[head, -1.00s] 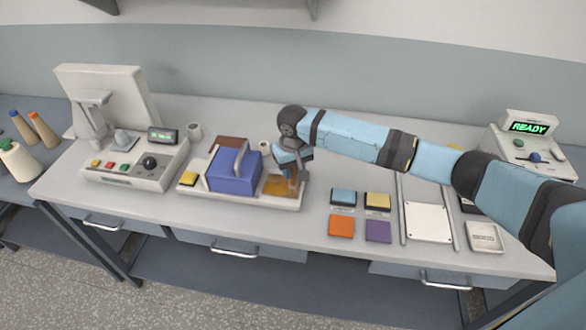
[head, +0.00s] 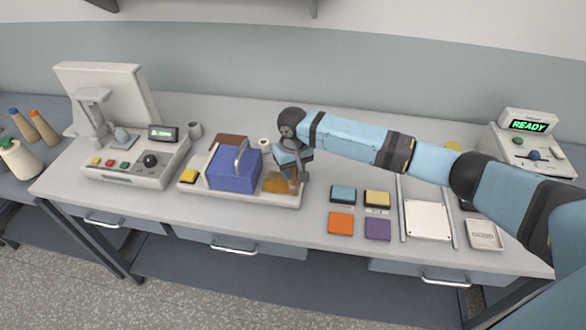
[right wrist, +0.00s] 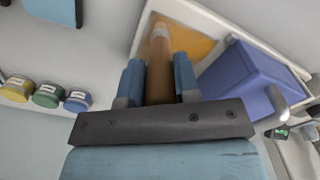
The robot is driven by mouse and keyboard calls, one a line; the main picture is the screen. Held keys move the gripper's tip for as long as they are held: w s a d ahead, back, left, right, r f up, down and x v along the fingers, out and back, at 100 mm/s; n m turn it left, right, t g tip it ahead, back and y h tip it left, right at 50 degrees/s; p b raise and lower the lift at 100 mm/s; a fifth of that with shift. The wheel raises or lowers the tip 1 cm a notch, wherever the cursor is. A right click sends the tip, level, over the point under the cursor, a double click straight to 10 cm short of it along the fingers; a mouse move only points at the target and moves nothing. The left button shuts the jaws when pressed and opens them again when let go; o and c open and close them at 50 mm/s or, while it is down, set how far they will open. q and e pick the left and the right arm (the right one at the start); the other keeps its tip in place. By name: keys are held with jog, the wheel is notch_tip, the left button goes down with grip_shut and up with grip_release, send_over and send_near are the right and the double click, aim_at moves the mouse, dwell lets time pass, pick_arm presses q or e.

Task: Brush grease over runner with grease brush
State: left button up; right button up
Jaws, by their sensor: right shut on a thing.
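My right gripper (head: 292,172) is at the right end of a pale tray (head: 240,199). In the right wrist view its two fingers (right wrist: 158,80) are shut on the grease brush (right wrist: 159,70), which has a tan handle and a pale band near its far end. The brush points down at the amber grease area (right wrist: 190,42), also seen in the head view (head: 275,184). I cannot tell whether the bristles touch it. Two thin rails, the left one a possible runner (head: 401,212), flank a white plate (head: 428,220). My left gripper is out of view.
A blue block with a handle (head: 232,170) sits in the tray beside the grease. Several coloured squares, including an orange one (head: 341,223), lie between tray and rails. A control machine (head: 140,165) stands left, and a READY display unit (head: 527,126) stands right.

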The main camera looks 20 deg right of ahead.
jog(key=shift+w+d+r, duration=0.15)
jog(key=shift+w+d, duration=0.25)
jog(key=shift+w, duration=0.3)
jog(key=w+p, duration=0.1)
jog(key=d+p, duration=0.1)
jog(key=shift+w+d+p, duration=0.15)
jog(key=shift+w+p, duration=0.2)
jog(key=shift+p, duration=0.05)
dwell(0.7)
jog(key=shift+s, duration=0.1)
jog(key=shift+s+a+p, duration=0.65)
jog(key=shift+s+p, duration=0.1)
jog(key=shift+s, duration=0.05)
jog(key=shift+f, duration=0.2)
jog(key=shift+s+a, duration=0.1)
jog(key=shift+s, duration=0.05)
